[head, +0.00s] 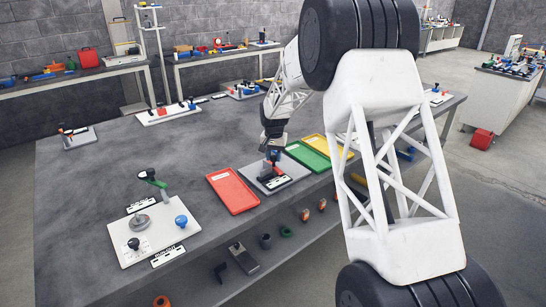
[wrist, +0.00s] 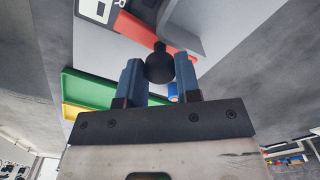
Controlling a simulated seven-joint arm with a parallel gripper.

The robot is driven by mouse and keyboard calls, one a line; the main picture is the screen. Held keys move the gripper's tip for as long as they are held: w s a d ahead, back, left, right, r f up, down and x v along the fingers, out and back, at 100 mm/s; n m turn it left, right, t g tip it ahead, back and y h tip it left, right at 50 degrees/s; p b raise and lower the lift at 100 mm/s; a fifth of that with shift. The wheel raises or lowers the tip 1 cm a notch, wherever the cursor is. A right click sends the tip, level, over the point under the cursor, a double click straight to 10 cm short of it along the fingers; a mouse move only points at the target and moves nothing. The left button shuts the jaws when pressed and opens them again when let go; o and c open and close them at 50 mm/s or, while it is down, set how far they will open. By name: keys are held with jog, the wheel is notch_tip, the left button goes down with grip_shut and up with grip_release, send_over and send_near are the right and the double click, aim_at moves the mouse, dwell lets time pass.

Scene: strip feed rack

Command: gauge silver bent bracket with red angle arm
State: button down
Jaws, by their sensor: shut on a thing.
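My gripper (head: 273,150) reaches down over a gauge fixture with a grey base plate (head: 283,182) near the table's front edge. In the wrist view my gripper (wrist: 159,72) has its two blue fingers shut on the round black knob (wrist: 159,64). The red angle arm (wrist: 133,27) runs behind this knob. A grey bent piece, apparently the silver bracket (wrist: 188,18), is beside the red arm. Whether they touch cannot be told. In the head view my gripper hides most of the fixture's upper parts.
A red tray (head: 232,190) lies left of the fixture; green (head: 308,156) and yellow (head: 328,147) trays lie right. A white-plated fixture (head: 152,236) with a green arm stands front left. Other fixtures line the far edge. The middle left of the table is clear.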

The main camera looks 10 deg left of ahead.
jog(key=m, duration=0.2)
jog(key=d+m, duration=0.1)
jog(key=m, duration=0.1)
jog(key=shift+w+d, duration=0.1)
jog(key=shift+w, duration=0.25)
jog(key=m, duration=0.1)
jog(key=d+m, duration=0.1)
jog(key=m, duration=0.2)
jog(key=shift+w+d+m, duration=0.1)
jog(key=shift+d+m, duration=0.15)
jog(key=shift+m, duration=0.05)
jog(key=m, duration=0.2)
jog(key=d+m, duration=0.1)
jog(key=m, duration=0.1)
jog(key=shift+s+d+r+m, duration=0.1)
jog(key=shift+s+d+m, duration=0.1)
jog(key=shift+m, duration=0.1)
jog(key=shift+s+d+m, duration=0.2)
jog(key=shift+d+m, duration=0.05)
jog(key=shift+m, duration=0.65)
jog(key=shift+s+d+m, duration=0.15)
jog(key=shift+d+m, duration=0.05)
jog(key=shift+m, duration=0.7)
jog(key=c, duration=0.8)
grip_release()
